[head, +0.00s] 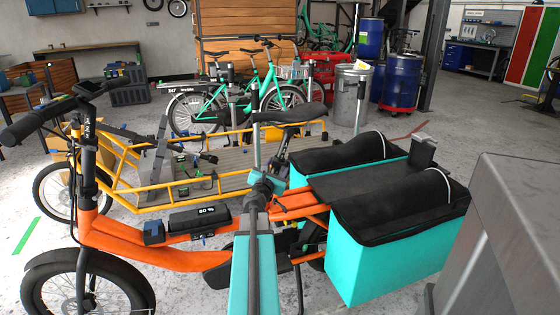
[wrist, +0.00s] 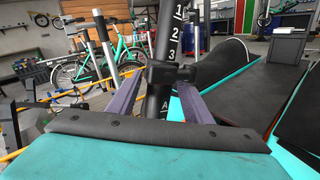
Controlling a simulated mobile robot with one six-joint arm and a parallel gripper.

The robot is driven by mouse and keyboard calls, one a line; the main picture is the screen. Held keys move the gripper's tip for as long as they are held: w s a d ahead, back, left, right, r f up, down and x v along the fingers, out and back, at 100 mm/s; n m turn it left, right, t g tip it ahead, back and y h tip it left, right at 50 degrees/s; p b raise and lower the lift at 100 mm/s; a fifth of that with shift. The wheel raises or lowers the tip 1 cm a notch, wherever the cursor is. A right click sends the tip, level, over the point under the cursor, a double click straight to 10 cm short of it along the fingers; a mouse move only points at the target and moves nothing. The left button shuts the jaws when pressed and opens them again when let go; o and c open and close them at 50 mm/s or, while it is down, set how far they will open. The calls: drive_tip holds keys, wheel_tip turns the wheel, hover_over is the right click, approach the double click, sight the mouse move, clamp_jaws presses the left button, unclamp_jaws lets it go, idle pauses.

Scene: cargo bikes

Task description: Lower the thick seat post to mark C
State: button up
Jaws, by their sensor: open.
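The orange cargo bike (head: 190,255) stands in front of me, its black saddle (head: 290,114) above my outstretched arm. In the wrist view a black seat post rises almost upright. Its upper section (wrist: 168,40) shows white marks 1, 2 and 3. The thick lower section (wrist: 157,108) shows the letter A below a black collar (wrist: 167,74). Marks B and C are not visible. My gripper (wrist: 164,88) is open, its purple fingers on either side of the post at about collar height. I cannot tell whether they touch it. The post's foot is hidden behind my gripper body.
Turquoise side bags (head: 385,255) with black covers hang at the bike's rear. A yellow cargo bike (head: 150,205) stands close behind, with a green bike (head: 240,105) farther back. A grey metal block (head: 515,230) stands at the right. Some floor is free at the left.

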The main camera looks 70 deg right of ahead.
sight(279, 161)
drive_tip(key=shift+w+d, duration=0.2)
drive_tip(key=shift+d, duration=1.6)
clamp_jaws()
